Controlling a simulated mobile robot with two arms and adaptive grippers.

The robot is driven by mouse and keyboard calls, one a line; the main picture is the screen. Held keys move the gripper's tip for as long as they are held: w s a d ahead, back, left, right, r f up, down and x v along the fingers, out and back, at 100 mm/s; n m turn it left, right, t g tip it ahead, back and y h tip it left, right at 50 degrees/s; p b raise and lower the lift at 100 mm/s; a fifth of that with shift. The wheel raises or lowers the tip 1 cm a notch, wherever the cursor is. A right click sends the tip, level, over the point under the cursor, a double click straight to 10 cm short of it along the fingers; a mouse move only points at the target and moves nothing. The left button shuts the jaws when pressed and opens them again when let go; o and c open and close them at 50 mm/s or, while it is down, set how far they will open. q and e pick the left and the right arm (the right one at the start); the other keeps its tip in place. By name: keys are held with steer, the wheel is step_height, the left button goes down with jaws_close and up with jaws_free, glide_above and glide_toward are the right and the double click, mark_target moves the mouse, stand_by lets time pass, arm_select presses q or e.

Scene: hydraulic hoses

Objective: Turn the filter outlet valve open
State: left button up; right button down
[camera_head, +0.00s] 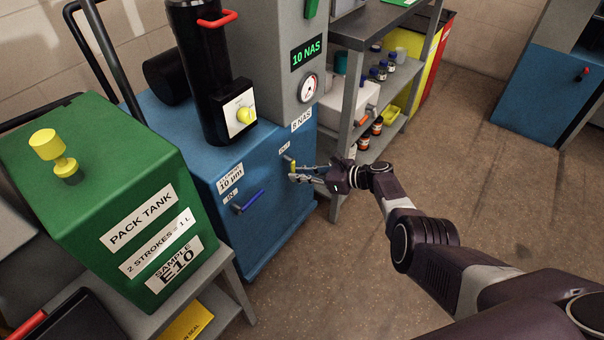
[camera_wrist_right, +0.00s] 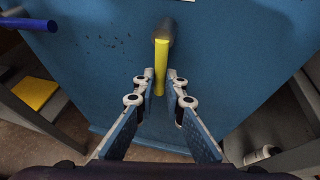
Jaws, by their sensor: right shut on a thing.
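The filter outlet valve has a yellow lever (camera_head: 293,166) on the blue cabinet (camera_head: 262,225), below the OUT label (camera_head: 284,148). In the right wrist view the yellow lever (camera_wrist_right: 160,62) hangs down from a grey stem (camera_wrist_right: 166,29). My right gripper (camera_head: 299,175) is at the lever. In the wrist view its two fingertips (camera_wrist_right: 160,80) are closed in on both sides of the lever's lower part. The fingers partly hide the lever in the head view. My left gripper is not in view.
A blue lever (camera_head: 249,202) under the IN label sits left on the same cabinet. A green pack tank (camera_head: 90,180) stands at left. A grey shelf (camera_head: 358,40) with bottles stands just right of the cabinet. The floor (camera_head: 330,280) in front is clear.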

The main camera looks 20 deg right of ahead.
steer(key=shift+f, duration=0.1)
steer(key=c, duration=2)
jaws_free()
steer(key=v, duration=1.2)
steer(key=shift+d, duration=0.1)
